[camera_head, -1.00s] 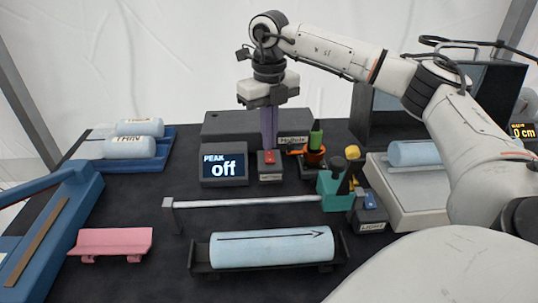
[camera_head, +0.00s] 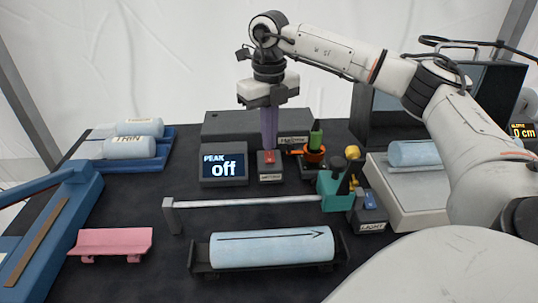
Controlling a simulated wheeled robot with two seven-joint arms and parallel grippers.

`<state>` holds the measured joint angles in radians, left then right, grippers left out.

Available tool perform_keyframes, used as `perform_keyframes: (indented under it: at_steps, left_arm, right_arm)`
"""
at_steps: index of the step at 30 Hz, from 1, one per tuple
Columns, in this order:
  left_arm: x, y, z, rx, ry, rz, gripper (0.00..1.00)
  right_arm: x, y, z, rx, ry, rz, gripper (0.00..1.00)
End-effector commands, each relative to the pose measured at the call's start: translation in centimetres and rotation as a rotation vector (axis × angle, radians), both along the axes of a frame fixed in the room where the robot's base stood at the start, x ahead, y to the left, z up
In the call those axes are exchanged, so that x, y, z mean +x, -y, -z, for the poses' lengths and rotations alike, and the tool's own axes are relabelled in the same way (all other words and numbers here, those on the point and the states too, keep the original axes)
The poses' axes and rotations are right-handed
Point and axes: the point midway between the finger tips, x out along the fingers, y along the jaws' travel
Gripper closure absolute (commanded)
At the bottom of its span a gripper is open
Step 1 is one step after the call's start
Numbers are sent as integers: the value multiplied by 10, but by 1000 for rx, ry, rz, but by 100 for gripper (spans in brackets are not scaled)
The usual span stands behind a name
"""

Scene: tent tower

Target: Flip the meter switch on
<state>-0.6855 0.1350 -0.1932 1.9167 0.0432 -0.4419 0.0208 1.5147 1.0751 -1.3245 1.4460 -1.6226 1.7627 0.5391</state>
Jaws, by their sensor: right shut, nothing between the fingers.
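The meter display (camera_head: 223,168) stands at the back middle of the table and reads "PEAK off". Beside it on the right is a small dark switch box (camera_head: 270,178) with a red switch (camera_head: 269,157) on top. My right gripper (camera_head: 269,146) comes down from above with its purple fingers shut and empty. The fingertips are right at the red switch, behind or on it; I cannot tell if they touch. My left gripper is not in view.
A metal rod (camera_head: 250,202) runs to a teal block (camera_head: 333,190). A light blue cylinder (camera_head: 270,248) lies in a dark cradle in front. A box with a blue switch (camera_head: 369,200) stands right. A pink piece (camera_head: 112,242) lies at left. Orange and green items (camera_head: 315,152) stand close right of my fingers.

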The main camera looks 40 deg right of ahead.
Motion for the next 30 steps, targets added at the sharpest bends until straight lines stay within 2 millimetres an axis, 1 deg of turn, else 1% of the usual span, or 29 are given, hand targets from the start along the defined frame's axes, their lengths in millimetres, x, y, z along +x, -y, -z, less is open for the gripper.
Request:
perform_keyframes:
  at_steps: [11,30]
  left_arm:
    - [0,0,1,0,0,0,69]
    - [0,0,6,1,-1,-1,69]
  right_arm:
    - [0,0,1,0,0,0,100]
    - [0,0,10,0,0,0,100]
